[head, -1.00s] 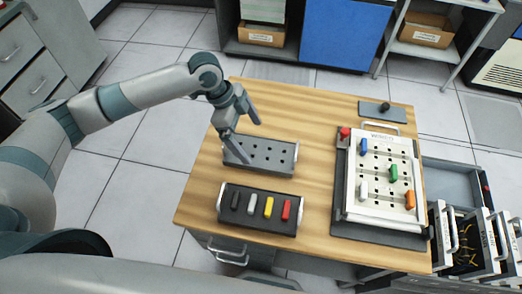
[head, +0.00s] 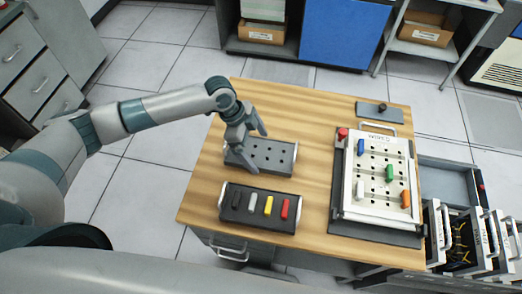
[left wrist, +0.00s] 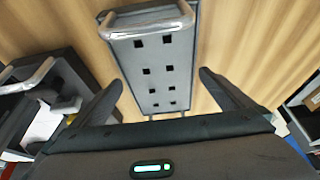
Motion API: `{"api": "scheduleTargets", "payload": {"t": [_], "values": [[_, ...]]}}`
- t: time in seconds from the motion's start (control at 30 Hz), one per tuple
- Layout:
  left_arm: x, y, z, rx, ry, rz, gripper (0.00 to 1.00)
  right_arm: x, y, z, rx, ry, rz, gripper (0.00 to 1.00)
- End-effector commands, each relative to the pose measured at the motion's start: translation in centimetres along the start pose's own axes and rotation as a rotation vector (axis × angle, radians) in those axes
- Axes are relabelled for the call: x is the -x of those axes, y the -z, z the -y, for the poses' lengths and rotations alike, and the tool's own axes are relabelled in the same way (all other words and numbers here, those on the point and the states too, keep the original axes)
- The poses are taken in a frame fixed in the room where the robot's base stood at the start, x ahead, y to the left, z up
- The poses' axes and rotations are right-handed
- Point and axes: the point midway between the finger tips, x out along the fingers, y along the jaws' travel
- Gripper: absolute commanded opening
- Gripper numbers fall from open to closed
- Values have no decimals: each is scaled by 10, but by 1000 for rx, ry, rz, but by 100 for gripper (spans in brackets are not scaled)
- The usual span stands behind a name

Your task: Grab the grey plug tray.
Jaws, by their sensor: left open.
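A grey tray (head: 275,150) with rows of empty square holes and a light handle at each end lies on the wooden table, left of centre. In the left wrist view the grey tray (left wrist: 155,70) runs lengthwise, with a handle (left wrist: 147,22) at the top. My left gripper (head: 259,152) is open over the left part of the grey tray and hides some of it. In the left wrist view its fingers (left wrist: 161,80) stand apart on either side of the tray, holding nothing. Contact with the tray cannot be told. My right gripper is not in view.
A dark tray (head: 256,222) with black, white, yellow and red plugs lies just in front. A white punch card board (head: 376,207) with coloured plugs lies on the right. A small grey plate (head: 372,113) with a black knob is behind it. Wood between is clear.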

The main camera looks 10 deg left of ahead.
Motion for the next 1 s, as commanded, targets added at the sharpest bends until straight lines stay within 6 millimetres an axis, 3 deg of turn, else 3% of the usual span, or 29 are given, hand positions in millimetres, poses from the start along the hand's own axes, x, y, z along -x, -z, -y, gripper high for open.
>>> {"api": "scheduleTargets", "payload": {"t": [0.2, 0.63, 0.83, 1.0], "values": [[-14, 0, 0, 0, 0, 1, 100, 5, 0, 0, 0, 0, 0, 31], [-14, 0, 0, -1, 1, 1, 100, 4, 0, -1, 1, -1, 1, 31], [-14, 0, 0, -1, 1, 1, 52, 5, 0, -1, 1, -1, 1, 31], [-14, 0, 0, -1, 2, -1, 52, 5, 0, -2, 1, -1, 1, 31]]}}
